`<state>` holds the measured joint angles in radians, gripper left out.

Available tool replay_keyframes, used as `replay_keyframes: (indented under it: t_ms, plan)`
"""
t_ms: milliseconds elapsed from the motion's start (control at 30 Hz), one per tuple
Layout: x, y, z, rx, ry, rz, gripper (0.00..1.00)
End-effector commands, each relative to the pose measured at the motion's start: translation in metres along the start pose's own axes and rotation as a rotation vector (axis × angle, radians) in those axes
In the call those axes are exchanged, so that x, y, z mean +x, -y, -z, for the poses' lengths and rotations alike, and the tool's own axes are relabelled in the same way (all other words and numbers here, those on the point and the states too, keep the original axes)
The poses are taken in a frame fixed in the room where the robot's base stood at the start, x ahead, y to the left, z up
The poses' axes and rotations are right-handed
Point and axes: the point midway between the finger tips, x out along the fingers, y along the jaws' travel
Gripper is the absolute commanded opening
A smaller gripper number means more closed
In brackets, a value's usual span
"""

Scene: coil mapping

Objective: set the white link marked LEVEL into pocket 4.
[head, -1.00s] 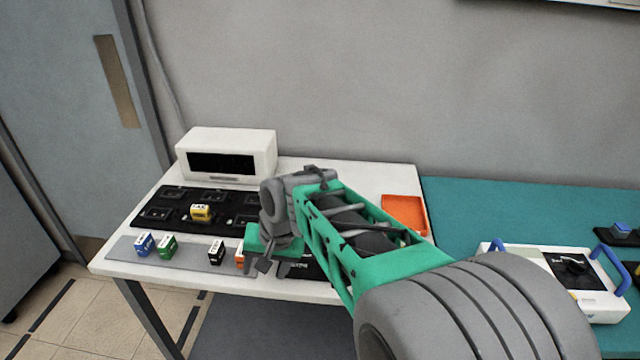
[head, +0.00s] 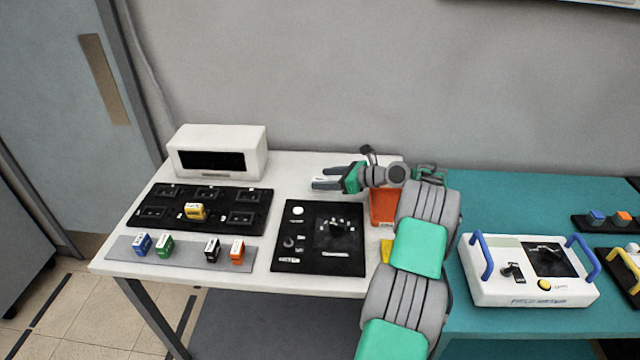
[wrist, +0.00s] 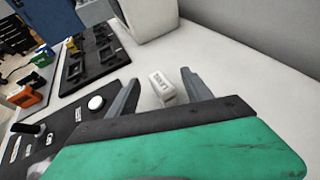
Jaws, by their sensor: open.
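The white link (wrist: 160,84) lies on the white table in the wrist view, with dark lettering on its top that is too small to read surely. My gripper (wrist: 159,77) is open, with one finger on each side of the link and a gap to each. In the head view my gripper (head: 313,178) is low over the table, behind the black control panel, and points left; its fingers largely hide the link. The black pocket board (head: 222,208) lies to the left, with two rows of pockets.
A grey strip (head: 188,257) in front holds blue, green, black and orange links. A white box (head: 218,150) stands behind the board. The control panel (head: 315,262) with its knob lies right of the board. An orange tray (head: 383,208) is partly behind my arm.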

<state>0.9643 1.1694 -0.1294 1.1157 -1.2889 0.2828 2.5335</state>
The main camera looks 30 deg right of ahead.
Motion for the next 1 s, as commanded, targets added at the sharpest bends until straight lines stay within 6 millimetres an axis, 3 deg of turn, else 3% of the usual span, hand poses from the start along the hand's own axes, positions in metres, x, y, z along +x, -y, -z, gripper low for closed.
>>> replay_keyframes:
  t_ms: [300, 533, 1000]
  plan:
    - [0.05, -0.001, 0.002, -0.002, -0.002, -0.001, 0.58]
    - [0.052, -0.001, 0.003, -0.002, -0.003, 0.0, 0.58]
    - [0.052, -0.001, 0.003, -0.002, -0.003, 0.0, 0.2]
